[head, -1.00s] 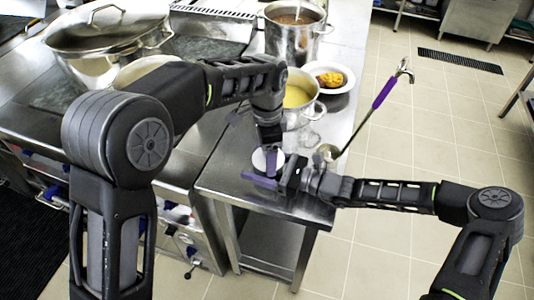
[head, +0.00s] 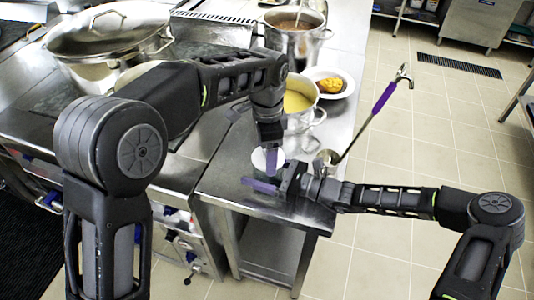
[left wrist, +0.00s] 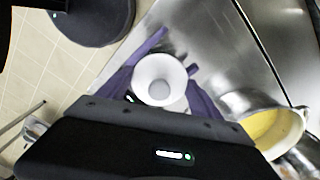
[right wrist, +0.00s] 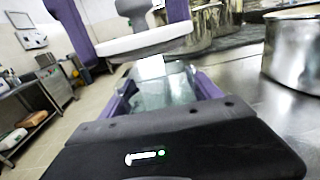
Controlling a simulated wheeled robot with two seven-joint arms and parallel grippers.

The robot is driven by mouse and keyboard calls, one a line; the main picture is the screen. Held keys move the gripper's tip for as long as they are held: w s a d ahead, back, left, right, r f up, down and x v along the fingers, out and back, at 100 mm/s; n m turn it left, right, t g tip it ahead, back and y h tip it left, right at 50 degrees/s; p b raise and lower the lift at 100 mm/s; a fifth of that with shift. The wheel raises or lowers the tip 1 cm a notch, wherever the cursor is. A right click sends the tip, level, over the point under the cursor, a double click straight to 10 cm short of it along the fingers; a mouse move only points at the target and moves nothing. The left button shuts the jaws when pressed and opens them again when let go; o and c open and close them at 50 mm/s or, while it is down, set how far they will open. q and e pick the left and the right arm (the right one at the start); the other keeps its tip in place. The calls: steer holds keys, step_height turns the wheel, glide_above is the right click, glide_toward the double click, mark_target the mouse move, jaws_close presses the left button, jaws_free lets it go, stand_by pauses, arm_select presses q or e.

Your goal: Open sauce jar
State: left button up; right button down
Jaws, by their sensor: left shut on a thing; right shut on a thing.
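The sauce jar shows in the right wrist view as a clear glass body (right wrist: 160,92) under a wide white lid (right wrist: 146,42). The lid also shows as a white disc in the head view (head: 262,160) and the left wrist view (left wrist: 160,72). My left gripper (head: 270,162) reaches down from above, shut on the lid with its purple fingers on either side. My right gripper (head: 268,186) comes in level from the right, shut on the glass body. I cannot tell whether the lid touches the jar's rim. The jar body is mostly hidden in the head view.
The jar is near the front end of the steel counter (head: 225,185). Behind it stand a pot of yellow soup (head: 300,103), a plate of orange food (head: 331,84) and a taller pot (head: 297,42). A purple-handled ladle (head: 384,97) juts out over the counter's right edge.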

arm_select(q)
steer(key=shift+r, duration=1.55)
arm_select(e)
steer(key=shift+c, duration=0.2)
jaws_free()
arm_select(q)
step_height(320, 180, down, 2)
steer(key=shift+f+b, duration=0.15)
steer(key=shift+b, duration=0.95)
arm_select(e)
steer(key=v, duration=1.2)
